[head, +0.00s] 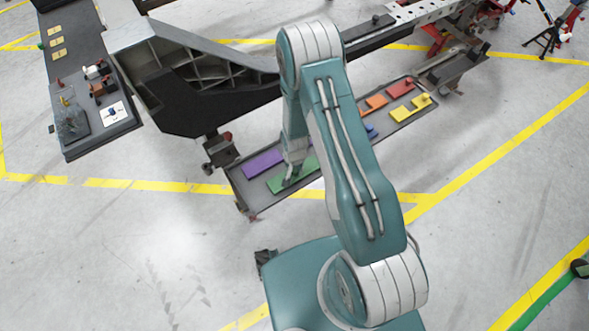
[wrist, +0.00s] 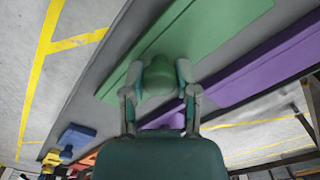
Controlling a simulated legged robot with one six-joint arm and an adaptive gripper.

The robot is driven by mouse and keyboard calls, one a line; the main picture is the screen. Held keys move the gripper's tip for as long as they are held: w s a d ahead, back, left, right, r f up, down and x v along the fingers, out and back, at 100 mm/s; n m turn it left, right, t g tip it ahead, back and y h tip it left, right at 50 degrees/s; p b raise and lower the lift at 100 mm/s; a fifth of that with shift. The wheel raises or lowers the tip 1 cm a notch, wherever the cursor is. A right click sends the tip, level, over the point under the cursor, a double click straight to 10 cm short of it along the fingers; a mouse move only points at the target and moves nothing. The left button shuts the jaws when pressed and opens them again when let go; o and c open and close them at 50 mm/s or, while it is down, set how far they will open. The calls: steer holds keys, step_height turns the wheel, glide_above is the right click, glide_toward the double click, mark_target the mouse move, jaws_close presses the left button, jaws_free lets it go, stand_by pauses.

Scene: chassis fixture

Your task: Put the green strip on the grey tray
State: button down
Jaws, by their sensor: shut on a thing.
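The green strip (head: 278,185) is a flat bar with a round green knob (wrist: 158,76) on it. My gripper (head: 291,174) has its fingers on both sides of that knob and is shut on it, as the wrist view also shows (wrist: 160,88). The strip is over or on the long grey tray (head: 250,189), beside a purple strip (head: 262,162). I cannot tell whether the strip touches the tray. My arm hides the middle of the tray in the head view.
Orange (head: 376,101), red (head: 401,87) and yellow (head: 401,113) pieces lie at the tray's far end. The large dark chassis (head: 190,85) hangs just behind the tray. A dark grey table (head: 85,45) stands at left. Floor in front is clear.

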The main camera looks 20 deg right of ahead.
steer(key=shift+d, duration=0.1)
steer(key=shift+c, duration=1.9)
jaws_free()
